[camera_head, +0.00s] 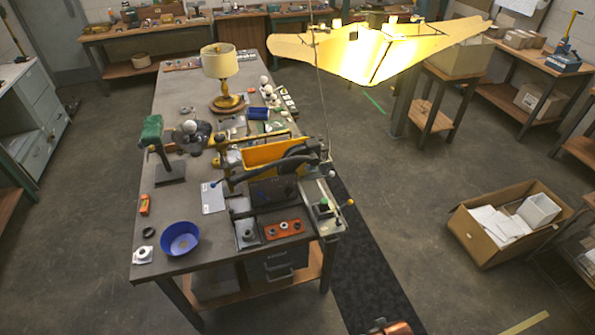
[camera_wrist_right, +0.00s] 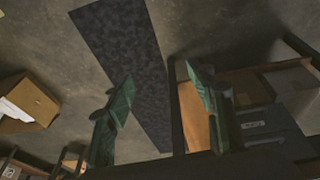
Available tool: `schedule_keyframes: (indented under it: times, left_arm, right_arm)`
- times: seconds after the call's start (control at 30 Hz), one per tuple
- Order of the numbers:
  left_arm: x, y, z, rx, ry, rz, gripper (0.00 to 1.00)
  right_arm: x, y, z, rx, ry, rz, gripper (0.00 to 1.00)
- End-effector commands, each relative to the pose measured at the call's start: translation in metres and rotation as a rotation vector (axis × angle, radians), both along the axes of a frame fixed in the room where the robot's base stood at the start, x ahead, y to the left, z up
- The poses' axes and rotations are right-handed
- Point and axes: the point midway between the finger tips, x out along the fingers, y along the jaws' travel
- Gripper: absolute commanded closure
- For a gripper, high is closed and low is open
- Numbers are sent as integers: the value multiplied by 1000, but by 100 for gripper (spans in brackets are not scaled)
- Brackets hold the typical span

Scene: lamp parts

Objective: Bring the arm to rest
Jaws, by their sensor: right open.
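My right gripper (camera_wrist_right: 160,76) shows in the right wrist view with its two green fingers spread apart. Nothing is between them. The view past the fingers shows floor and the underside of a bench, so the gripper is clear of any part. My left gripper does not show in either view. A lamp with a cream shade and brass-coloured base (camera_head: 222,70) stands upright toward the far end of the long worktable (camera_head: 200,285). No gripper is near it in the head view.
A blue bowl (camera_head: 180,240), a yellow bin (camera_head: 270,154) and several small parts crowd the worktable. A lit yellow shade (camera_head: 370,50) hangs at upper right. A dark mat (camera_head: 365,265) runs along the table's right side. An open cardboard box (camera_head: 480,243) sits on the floor.

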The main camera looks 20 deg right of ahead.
Motion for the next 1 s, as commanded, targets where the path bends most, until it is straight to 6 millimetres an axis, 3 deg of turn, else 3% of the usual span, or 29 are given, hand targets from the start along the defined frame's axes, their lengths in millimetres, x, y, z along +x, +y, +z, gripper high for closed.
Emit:
schedule_keyframes:
  times: [0.17, 0.3, 0.47, 0.6, 0.8, 1.0]
  left_arm:
    - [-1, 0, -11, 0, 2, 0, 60]
    - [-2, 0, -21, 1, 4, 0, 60]
    - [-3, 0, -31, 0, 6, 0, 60]
    - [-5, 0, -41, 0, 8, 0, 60]
    - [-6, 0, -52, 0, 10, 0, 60]
    - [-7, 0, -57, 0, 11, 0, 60]
  right_arm:
    - [-5, 4, -85, 9, 37, 12, 49]
    - [-22, 8, -171, 15, 67, 26, 49]
    - [-61, 12, -261, 21, 106, 43, 49]
    - [-107, 14, -329, 24, 139, 59, 49]
    - [-179, 13, -394, 26, 178, 80, 49]
    - [-223, 12, -419, 28, 198, 93, 49]
